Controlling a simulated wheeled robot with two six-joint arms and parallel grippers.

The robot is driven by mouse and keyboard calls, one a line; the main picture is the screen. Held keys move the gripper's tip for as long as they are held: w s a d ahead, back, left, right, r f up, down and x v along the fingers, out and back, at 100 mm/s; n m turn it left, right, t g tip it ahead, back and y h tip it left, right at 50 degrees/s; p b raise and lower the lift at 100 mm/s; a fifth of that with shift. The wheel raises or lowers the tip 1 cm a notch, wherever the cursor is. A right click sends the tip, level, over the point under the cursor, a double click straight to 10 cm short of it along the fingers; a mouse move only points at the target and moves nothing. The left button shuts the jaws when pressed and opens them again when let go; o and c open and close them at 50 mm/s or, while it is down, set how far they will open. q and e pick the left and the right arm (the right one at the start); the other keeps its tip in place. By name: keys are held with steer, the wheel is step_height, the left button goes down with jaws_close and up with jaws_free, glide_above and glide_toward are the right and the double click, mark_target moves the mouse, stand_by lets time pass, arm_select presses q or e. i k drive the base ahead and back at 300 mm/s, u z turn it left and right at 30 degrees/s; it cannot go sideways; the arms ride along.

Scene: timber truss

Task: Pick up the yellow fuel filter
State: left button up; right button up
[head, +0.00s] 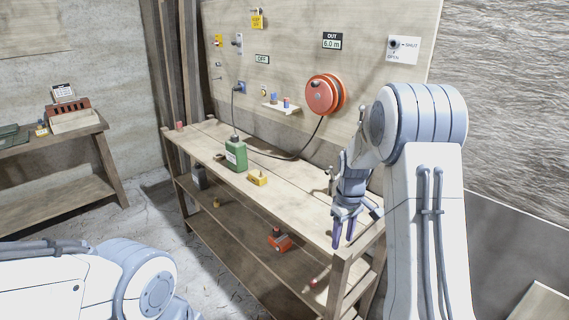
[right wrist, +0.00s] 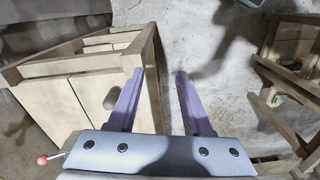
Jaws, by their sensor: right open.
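A yellow block-like object (head: 258,178) lies on the top of the workbench (head: 290,195), right of a green canister (head: 236,154). I cannot tell for sure that it is the yellow fuel filter; a small yellowish item (head: 216,203) also shows on the shelf below. My right gripper (head: 344,243) points down at the bench's near right end, well right of the yellow object. Its purple fingers are apart and empty in the right wrist view (right wrist: 158,88), with floor between them. My left arm shows at the lower left, but its gripper is out of view.
A red hose reel (head: 325,95) hangs on the back wall, with a dark hose running down to the bench. A small wall shelf (head: 281,108) holds little coloured items. A red object (head: 279,240) sits on the lower shelf. The bench top between gripper and yellow object looks mostly clear.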

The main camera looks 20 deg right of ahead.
mark_target(256, 177)
steer(key=u, duration=0.05)
steer(key=i, duration=1.7)
steer(key=u, duration=0.2)
